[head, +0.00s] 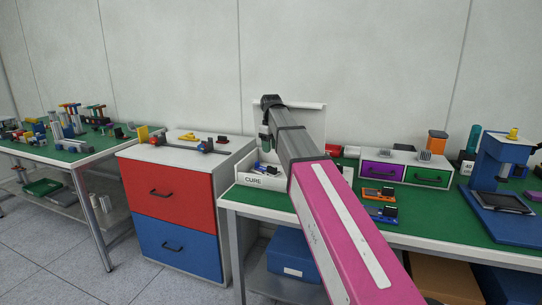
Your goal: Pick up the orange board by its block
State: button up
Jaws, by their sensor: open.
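Small boards with dark blocks lie on the green bench top in front of the purple drawer.
Purple and green drawers (406,168) stand behind the boards. A blue press-like machine (490,175) stands at the right. Blue items lie in the CURE tray. A red and blue cabinet (172,190) and another cluttered bench (75,155) are at the left. The green top right of the orange board is clear.

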aim_at(387, 194)
jog(key=k, duration=1)
